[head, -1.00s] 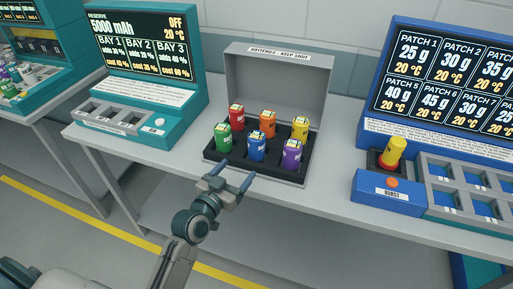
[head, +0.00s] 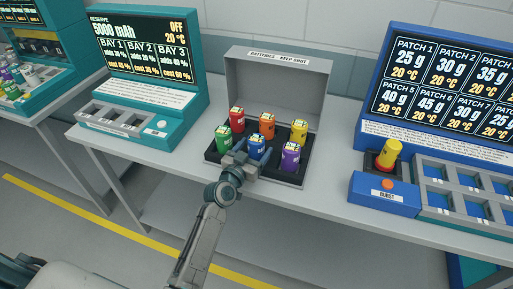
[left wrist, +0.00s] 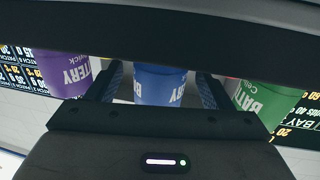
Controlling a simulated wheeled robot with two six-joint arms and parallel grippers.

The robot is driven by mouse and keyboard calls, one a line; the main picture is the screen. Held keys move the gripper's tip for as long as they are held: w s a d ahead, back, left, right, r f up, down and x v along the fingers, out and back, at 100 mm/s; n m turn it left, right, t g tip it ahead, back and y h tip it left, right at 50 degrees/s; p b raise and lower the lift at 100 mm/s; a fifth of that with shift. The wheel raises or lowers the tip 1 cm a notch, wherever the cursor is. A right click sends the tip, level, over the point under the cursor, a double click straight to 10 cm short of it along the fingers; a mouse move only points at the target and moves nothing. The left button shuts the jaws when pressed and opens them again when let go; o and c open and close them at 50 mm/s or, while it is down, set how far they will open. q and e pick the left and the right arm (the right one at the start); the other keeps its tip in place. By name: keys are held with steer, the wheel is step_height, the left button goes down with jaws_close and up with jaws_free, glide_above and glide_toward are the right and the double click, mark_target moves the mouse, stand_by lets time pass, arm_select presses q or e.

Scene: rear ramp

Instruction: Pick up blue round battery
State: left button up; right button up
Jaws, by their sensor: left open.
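The blue round battery (head: 257,146) stands upright in the front middle of an open grey battery case (head: 275,85). My left gripper (head: 252,156) is open at its front, with one finger on each side of it. In the left wrist view the blue battery (left wrist: 160,84) shows between the two fingers (left wrist: 160,88). Whether the fingers touch it I cannot tell. A green battery (head: 223,138) stands to its left and a purple battery (head: 290,157) to its right. My right gripper is not in view.
Red (head: 237,119), orange (head: 267,125) and yellow (head: 299,133) batteries stand in the back row. A teal charging station (head: 140,100) is on the left of the table. A blue station (head: 440,120) with a yellow cylinder (head: 389,153) is on the right.

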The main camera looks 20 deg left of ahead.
arm_select(q)
steer(key=shift+s, duration=0.1)
steer(key=shift+c, duration=1.3)
steer(key=c, duration=1.1)
steer(key=shift+r, duration=0.1)
steer(key=shift+r, duration=0.1)
